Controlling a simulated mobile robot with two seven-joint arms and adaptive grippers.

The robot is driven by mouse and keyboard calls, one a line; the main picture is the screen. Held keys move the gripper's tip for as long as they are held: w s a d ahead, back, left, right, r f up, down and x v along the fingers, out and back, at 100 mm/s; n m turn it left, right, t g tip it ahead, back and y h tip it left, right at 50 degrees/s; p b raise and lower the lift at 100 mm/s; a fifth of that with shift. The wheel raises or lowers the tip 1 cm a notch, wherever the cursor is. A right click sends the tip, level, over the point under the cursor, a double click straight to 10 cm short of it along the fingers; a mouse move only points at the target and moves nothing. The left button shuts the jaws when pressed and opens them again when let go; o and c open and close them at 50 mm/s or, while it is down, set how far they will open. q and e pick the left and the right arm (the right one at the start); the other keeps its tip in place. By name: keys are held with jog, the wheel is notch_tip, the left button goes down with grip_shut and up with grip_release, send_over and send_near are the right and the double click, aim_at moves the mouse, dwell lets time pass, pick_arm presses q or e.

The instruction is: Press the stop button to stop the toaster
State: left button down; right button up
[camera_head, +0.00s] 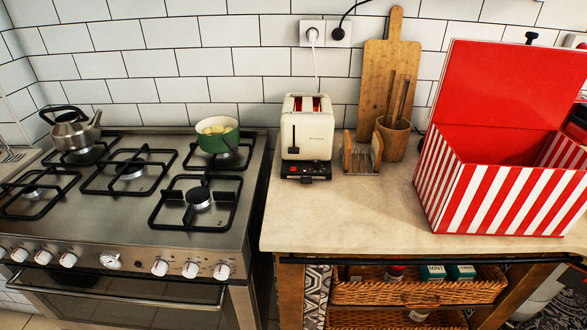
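A cream toaster (309,128) stands on the counter just right of the stove, against the tiled wall. Its slots on top glow red-orange. A dark lever shows on the left of its front face. Its black base has a small row of controls (306,170) at the front, with red spots; which one is the stop button is too small to tell. A white cord runs from the toaster up to the wall socket. Neither of my grippers is in view.
A wooden rack (361,154) stands close to the toaster's right, with a utensil cup (393,138) and cutting board (388,75) behind. A red-striped box (500,197) fills the right counter. The stove (130,229) at left holds a green pot (217,138) and kettle (73,130). Counter before the toaster is clear.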

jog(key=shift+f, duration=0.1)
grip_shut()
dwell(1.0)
